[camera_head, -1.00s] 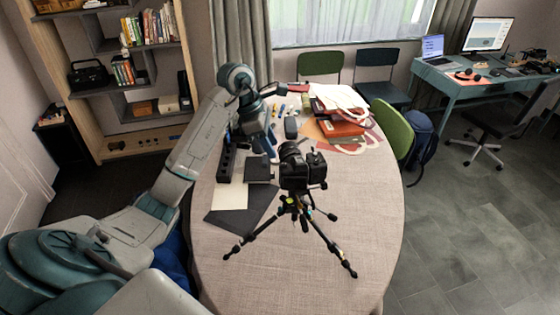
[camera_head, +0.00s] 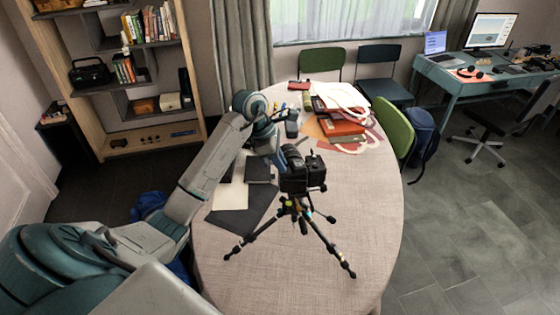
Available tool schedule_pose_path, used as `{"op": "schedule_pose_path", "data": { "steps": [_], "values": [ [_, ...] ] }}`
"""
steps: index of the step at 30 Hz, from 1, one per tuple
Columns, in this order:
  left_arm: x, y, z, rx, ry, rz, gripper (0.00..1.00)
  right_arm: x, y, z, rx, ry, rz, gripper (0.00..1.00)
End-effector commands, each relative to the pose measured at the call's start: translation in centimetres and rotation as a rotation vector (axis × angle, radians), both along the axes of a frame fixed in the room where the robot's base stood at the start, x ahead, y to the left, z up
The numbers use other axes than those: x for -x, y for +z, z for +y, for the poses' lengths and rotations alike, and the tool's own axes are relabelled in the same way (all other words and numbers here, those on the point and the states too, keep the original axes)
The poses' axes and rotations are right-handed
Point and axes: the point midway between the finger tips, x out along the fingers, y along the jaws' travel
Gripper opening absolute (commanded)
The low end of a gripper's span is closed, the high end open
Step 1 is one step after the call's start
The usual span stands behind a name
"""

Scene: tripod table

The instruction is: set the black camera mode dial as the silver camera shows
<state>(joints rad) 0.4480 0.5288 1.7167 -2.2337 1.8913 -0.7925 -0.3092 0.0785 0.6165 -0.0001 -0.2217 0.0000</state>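The black camera (camera_head: 303,175) stands on a small black tripod (camera_head: 303,206) with spread legs on the oval table. Its mode dial is too small to make out. My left gripper (camera_head: 279,154) reaches in from behind the camera's left side, pointing down close to it. I cannot tell whether it touches the camera. Its fingers are small and partly merged with the dark camera, so their opening does not show. I cannot pick out a silver camera for certain. My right gripper is not in view.
Dark and pale sheets (camera_head: 240,214) lie left of the tripod. Red-brown books or boxes (camera_head: 341,128) and papers with white straps lie at the back right. The table's front (camera_head: 270,285) is clear. A green chair (camera_head: 394,126) stands at the right edge.

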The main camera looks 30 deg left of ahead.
Motion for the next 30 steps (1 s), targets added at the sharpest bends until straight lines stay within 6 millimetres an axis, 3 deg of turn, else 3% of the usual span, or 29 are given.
{"op": "schedule_pose_path", "data": {
  "steps": [11, 21, 30],
  "values": [
    [0.1, -0.2, 0.0, -0.003, 0.082, -0.003, 0.00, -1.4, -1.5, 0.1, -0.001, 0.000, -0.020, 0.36],
    [0.3, -0.4, -0.2, -0.004, 0.345, -0.005, 0.00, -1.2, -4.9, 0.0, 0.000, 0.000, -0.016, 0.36],
    [0.4, -0.1, -0.5, -0.004, 0.585, -0.003, 0.00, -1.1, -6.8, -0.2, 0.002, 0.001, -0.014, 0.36]
  ]
}}
